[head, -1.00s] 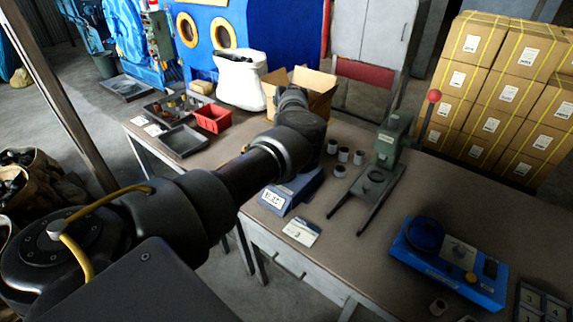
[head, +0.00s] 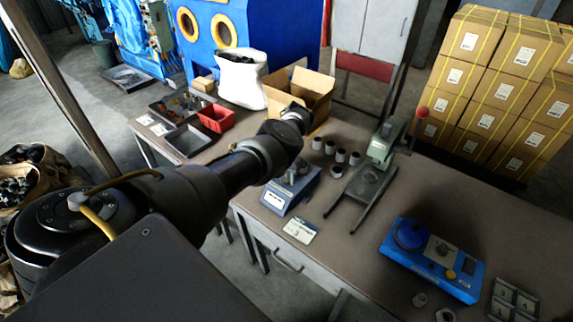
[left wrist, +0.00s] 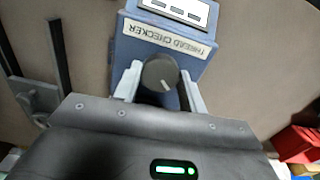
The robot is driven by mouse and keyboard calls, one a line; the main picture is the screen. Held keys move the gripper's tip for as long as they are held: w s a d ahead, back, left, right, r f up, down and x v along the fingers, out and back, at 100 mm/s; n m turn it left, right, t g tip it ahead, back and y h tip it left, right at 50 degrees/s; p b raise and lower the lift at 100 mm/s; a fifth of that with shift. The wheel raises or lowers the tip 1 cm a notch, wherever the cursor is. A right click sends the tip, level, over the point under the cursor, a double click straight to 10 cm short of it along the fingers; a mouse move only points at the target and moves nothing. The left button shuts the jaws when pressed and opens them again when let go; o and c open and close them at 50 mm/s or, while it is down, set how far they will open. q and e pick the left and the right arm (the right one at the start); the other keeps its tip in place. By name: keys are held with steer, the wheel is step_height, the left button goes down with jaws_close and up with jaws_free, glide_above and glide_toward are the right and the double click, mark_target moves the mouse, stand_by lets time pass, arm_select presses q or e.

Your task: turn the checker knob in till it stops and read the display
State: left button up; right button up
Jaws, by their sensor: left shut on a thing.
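The thread checker (head: 283,204) is a blue box on the bench, partly hidden by my left arm. In the left wrist view the checker (left wrist: 150,38) shows its "THREAD CHECKER" label and its white display (left wrist: 178,11), which reads three dashes. Its round dark knob (left wrist: 160,72) has a pale pointer mark toward the lower right. My left gripper (left wrist: 160,86) has its two pale fingers on either side of the knob and is shut on it. In the head view the arm masks much of this gripper. My right gripper is not in view.
A press (head: 384,145) with two long base rails stands right of the checker, near several small cylinders (head: 339,155). A card (head: 301,230) lies in front. A blue device (head: 432,262) sits at the right. A red bin (head: 215,119) and cardboard box (head: 313,88) stand behind.

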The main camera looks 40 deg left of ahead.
mark_target(286, 178)
arm_select(q)
steer(key=shift+m, duration=0.3)
steer(key=o, duration=1)
steer(key=shift+r+p, duration=2.9)
steer(key=shift+r, duration=2.55)
